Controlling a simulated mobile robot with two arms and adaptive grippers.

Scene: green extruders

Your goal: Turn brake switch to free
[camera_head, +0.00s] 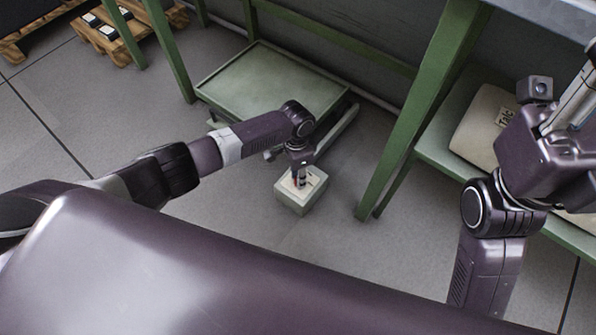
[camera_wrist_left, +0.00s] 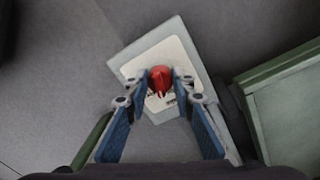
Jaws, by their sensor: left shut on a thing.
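The brake switch box (camera_head: 292,198) is a pale green-grey box with a light top plate, low beside the green machine. In the left wrist view the box (camera_wrist_left: 196,62) lies tilted in the picture, with a red knob (camera_wrist_left: 160,77) on its plate. My left gripper (camera_head: 299,180) reaches down onto the box from above. In the left wrist view its two fingers (camera_wrist_left: 160,88) are shut on the red knob, one on each side. Most of the plate's lettering is hidden by the fingers. My right arm shows at the right edge of the head view, but its fingertips are not seen.
A green low shelf (camera_head: 262,82) stands behind the box. A green post (camera_head: 405,125) stands to its right, and a sack (camera_head: 474,130) lies on a shelf beyond. Wooden pallets (camera_head: 118,42) are at the far left. The grey floor is clear left of the box.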

